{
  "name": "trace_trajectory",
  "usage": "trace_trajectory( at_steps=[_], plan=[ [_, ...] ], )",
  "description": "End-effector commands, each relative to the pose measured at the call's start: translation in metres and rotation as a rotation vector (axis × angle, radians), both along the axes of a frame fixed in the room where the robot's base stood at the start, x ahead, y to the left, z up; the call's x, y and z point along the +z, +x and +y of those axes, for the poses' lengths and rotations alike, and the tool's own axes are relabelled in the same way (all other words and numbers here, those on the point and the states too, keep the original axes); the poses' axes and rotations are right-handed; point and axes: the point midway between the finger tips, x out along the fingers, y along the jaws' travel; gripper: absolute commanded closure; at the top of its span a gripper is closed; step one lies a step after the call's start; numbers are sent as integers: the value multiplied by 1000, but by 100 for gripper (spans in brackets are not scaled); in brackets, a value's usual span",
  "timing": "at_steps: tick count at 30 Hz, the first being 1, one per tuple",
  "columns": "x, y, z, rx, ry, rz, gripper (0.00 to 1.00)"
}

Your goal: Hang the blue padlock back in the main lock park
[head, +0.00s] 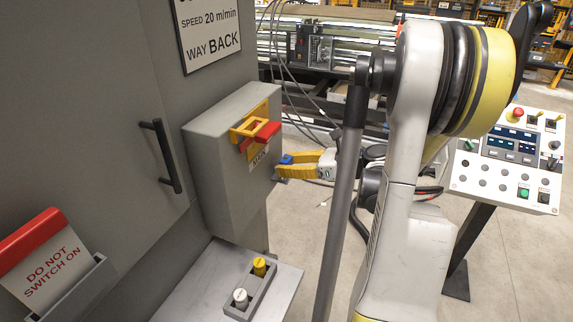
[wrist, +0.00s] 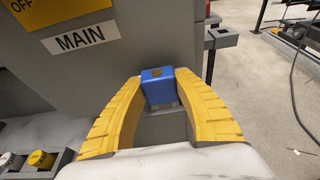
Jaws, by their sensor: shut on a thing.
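The blue padlock (wrist: 160,87) is between the tips of my gripper's two yellow fingers (wrist: 158,92), its blue body upward with a small dark gold spot on top. A pale part shows just below the body. In the head view, the padlock (head: 286,159) is a small blue patch at the tips of my gripper (head: 284,166), right of the grey switch box (head: 215,150). The box carries a yellow plate with a red handle (head: 262,135) and a MAIN label (wrist: 86,39). I cannot make out for sure which part is the main lock park.
A grey holder (head: 236,312) with a yellow and a white round-topped piece stands on a ledge below the box. A red-and-white DO NOT SWITCH ON card (head: 48,262) sits in a pocket at left. A grey bracket (wrist: 224,37) shows beyond the padlock. A control panel (head: 505,160) stands right.

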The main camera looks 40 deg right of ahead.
Motion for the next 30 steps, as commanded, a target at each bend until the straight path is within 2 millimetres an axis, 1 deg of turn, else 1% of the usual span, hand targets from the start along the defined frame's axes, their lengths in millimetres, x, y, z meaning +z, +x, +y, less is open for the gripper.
trace_trajectory(
  at_steps=[14,15,17,26,29,30],
  plan=[
    [-13,0,0,0,0,0,97],
    [-13,0,0,0,0,0,58],
    [-12,0,0,0,0,0,42],
    [-12,-1,0,0,0,0,42],
    [-10,-7,-3,-1,1,0,42],
    [-8,-12,-5,-2,0,0,42]
  ],
)
